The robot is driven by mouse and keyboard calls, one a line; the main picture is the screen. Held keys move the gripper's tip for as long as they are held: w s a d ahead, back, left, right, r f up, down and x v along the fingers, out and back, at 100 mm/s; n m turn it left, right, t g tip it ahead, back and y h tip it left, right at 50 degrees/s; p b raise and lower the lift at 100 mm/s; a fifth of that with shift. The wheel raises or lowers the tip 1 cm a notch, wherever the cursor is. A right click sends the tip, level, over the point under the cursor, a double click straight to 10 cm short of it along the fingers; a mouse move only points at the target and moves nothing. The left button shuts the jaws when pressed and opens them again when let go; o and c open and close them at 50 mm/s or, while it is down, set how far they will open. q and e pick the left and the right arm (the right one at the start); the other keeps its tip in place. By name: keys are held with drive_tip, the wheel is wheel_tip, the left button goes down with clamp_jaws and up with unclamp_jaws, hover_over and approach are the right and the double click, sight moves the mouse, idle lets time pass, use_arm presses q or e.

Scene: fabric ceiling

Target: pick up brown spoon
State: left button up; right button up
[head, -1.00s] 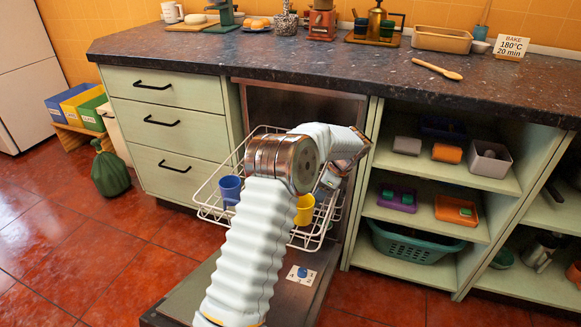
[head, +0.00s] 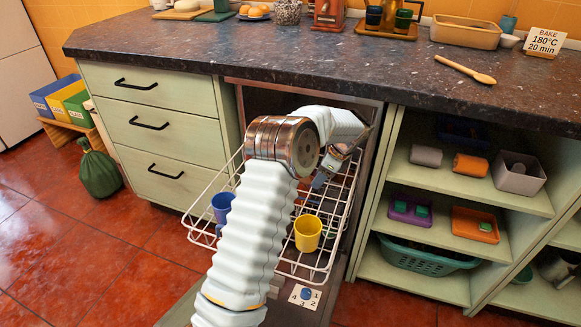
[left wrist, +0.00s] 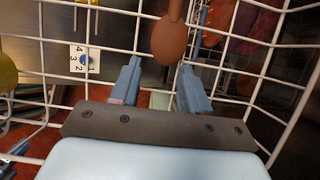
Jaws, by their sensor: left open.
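The brown spoon (left wrist: 169,40) shows in the left wrist view, its rounded brown end just beyond and between my left gripper's fingertips (left wrist: 160,68). The fingers stand apart, with no contact visible. The spoon is over the white wire dish rack (left wrist: 40,76). In the head view my left gripper (head: 326,173) is inside the right part of the pulled-out rack (head: 333,238), and I cannot make out the brown spoon there. A light wooden spoon (head: 465,69) lies on the dark countertop.
A yellow cup (head: 307,233) and a blue cup (head: 222,206) are in the rack, beside my arm. The rack wires surround the gripper. Open shelves (head: 470,184) with small containers stand to the right, a drawer cabinet (head: 150,125) to the left.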

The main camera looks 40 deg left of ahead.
use_arm(q)
drive_tip(key=a, duration=0.3)
drive_tip(key=s+a, duration=0.1)
drive_tip(key=a, duration=0.2)
drive_tip(key=shift+s+a, duration=0.35)
drive_tip(key=shift+a, duration=0.45)
drive_tip(key=a, duration=0.2)
drive_tip(key=s+a+b, duration=0.1)
drive_tip(key=a, duration=0.1)
drive_tip(key=shift+s, duration=0.2)
drive_tip(key=shift+a+f+b, duration=0.3)
drive_tip(key=shift+f+b, duration=0.15)
drive_tip(key=shift+b, duration=0.3)
drive_tip(key=shift+f, duration=0.1)
drive_tip(key=shift+s, duration=0.1)
clamp_jaws()
